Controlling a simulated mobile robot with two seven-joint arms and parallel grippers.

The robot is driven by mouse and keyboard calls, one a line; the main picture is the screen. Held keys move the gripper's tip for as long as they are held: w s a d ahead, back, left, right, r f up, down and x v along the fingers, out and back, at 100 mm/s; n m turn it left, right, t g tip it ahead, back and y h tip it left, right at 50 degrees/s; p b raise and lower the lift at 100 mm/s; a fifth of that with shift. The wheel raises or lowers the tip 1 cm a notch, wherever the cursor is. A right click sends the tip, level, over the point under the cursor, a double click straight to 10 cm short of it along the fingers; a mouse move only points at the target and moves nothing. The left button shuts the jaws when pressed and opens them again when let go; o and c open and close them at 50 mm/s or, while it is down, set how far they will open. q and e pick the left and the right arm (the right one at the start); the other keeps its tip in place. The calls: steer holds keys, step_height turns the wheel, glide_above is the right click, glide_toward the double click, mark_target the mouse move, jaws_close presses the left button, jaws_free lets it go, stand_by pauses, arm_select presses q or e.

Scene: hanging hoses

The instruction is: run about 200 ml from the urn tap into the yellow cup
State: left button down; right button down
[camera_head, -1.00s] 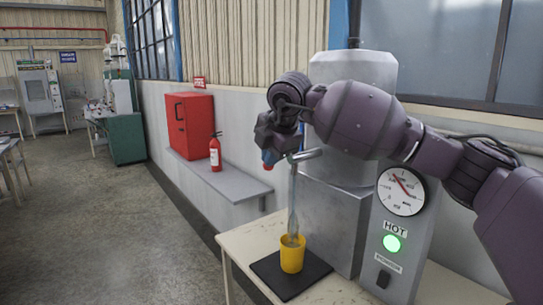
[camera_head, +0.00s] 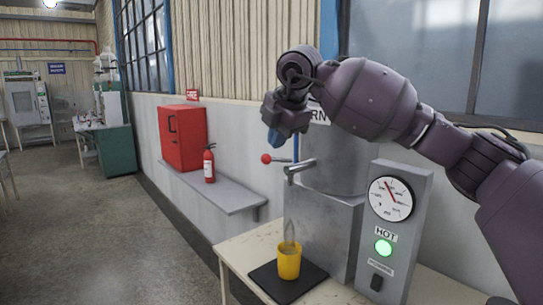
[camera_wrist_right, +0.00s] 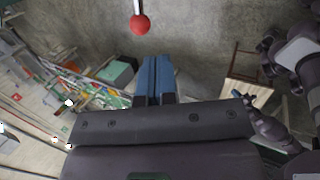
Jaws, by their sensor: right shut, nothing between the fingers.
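The yellow cup (camera_head: 289,263) stands upright on a black mat (camera_head: 312,283) below the spout of the urn tap (camera_head: 296,169). A short pale streak of liquid (camera_head: 290,230) shows just above the cup's rim, with no stream between it and the spout. The liquid level in the cup cannot be made out. The tap's lever ends in a red ball (camera_head: 266,159), which also shows in the right wrist view (camera_wrist_right: 140,24). My right gripper (camera_head: 275,139) is shut and empty, above and apart from the ball. Its blue fingertips (camera_wrist_right: 157,75) are together.
A wall shelf (camera_head: 220,193) holds a red cabinet (camera_head: 182,138) and an extinguisher (camera_head: 209,165). The floor at left is open.

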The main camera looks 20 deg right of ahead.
steer(key=v, duration=0.4)
steer(key=shift+s+a+r, duration=0.1)
steer(key=shift+s+r, duration=0.05)
steer(key=shift+r, duration=0.1)
stand_by(0.3)
